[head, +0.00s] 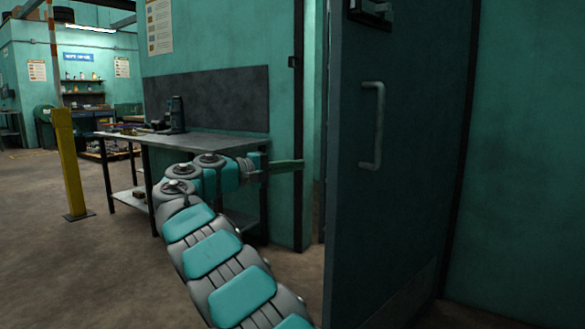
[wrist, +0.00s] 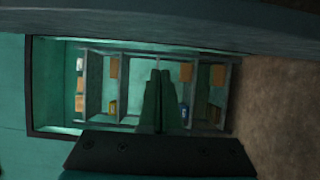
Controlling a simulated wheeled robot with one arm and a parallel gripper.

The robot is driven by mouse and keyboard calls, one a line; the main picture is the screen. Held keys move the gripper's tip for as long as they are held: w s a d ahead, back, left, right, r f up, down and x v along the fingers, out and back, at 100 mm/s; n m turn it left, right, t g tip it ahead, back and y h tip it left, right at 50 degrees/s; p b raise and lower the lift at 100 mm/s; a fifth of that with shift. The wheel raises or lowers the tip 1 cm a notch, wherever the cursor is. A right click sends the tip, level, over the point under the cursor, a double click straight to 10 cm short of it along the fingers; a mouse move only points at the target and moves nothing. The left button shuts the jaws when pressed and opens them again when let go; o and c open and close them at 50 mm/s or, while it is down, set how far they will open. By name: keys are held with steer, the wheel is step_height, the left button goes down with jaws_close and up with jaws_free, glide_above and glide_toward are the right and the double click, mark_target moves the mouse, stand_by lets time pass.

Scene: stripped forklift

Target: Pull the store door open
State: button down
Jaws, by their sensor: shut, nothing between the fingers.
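The store door (head: 412,170) is a dark grey-teal leaf at the right of the head view. It stands partly open, its free left edge swung out towards me. A lit gap shows between that edge and the frame. Its pale D-shaped handle (head: 378,125) is upright on the near face, with nothing holding it. My gripper (head: 302,164) is shut and empty, pointing right at the gap, left of the door and apart from the handle. In the wrist view, its closed fingers (wrist: 160,100) point into the doorway. The fingertips' contact with the door cannot be told.
Shelves (wrist: 136,62) with several boxes show inside the store in the wrist view, which is turned sideways. A workbench (head: 200,142) stands behind my arm, left of the doorway. A yellow post (head: 69,163) is farther left. Open floor (head: 110,270) lies at the left front.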

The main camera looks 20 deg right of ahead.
steer(key=s+d, duration=0.2)
steer(key=d, duration=0.5)
steer(key=shift+s+d+b, duration=0.3)
steer(key=shift+b, duration=0.1)
steer(key=shift+s+d, duration=0.1)
